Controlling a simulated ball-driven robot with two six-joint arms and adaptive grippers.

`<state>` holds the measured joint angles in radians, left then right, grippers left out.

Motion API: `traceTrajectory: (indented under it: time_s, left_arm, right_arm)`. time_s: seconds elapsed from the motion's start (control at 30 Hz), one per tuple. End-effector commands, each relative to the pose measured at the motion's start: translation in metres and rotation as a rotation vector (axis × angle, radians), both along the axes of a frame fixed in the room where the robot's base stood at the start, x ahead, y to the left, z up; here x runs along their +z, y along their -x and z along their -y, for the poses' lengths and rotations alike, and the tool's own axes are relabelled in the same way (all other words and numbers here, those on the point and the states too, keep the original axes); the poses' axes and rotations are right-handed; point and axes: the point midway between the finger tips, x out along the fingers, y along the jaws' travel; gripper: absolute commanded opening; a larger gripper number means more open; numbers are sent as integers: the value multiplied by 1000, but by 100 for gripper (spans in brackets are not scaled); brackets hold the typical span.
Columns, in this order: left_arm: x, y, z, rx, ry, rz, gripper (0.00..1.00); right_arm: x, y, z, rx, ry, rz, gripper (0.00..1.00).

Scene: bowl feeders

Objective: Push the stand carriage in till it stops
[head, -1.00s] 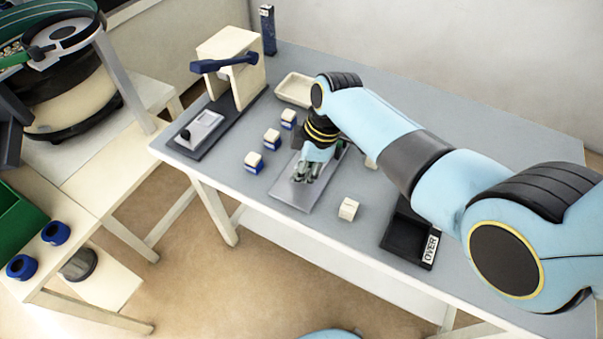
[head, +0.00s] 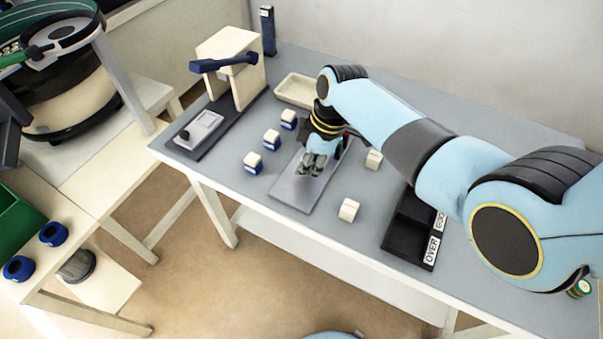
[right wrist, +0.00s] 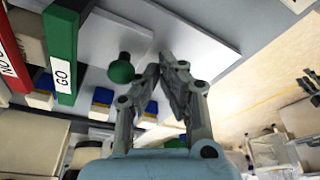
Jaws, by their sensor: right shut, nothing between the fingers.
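The stand (head: 228,68) is a cream upright with a blue lever (head: 224,63) on a dark base at the back left of the table. Its carriage (head: 204,127), a pale grey block with a dark knob, sits at the base's near end, out from under the upright. My right gripper (head: 312,170) is shut and empty, pointing down over a grey plate (head: 292,192), to the right of the carriage and apart from it. Its closed fingers (right wrist: 174,66) also show in the right wrist view. My left gripper is not in view.
Blocks with blue bases (head: 253,163) stand between the carriage and the plate. Plain cream blocks (head: 348,209) lie to the plate's right. A cream tray (head: 294,91) is behind, a black labelled tray (head: 398,242) at right. Green GO (right wrist: 62,50) and red (right wrist: 10,50) gauges show in the wrist view.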

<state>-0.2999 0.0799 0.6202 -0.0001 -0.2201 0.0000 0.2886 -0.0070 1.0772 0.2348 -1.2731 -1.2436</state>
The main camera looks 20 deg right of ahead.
Motion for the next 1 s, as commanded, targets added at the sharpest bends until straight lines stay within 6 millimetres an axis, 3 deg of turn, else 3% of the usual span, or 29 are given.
traceTrajectory:
  time_s: [0.53,1.0]
  left_arm:
    - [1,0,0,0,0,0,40]
    - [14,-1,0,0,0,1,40]
  right_arm:
    - [0,1,-1,0,0,-1,0]
    - [1,13,-16,0,0,0,0]
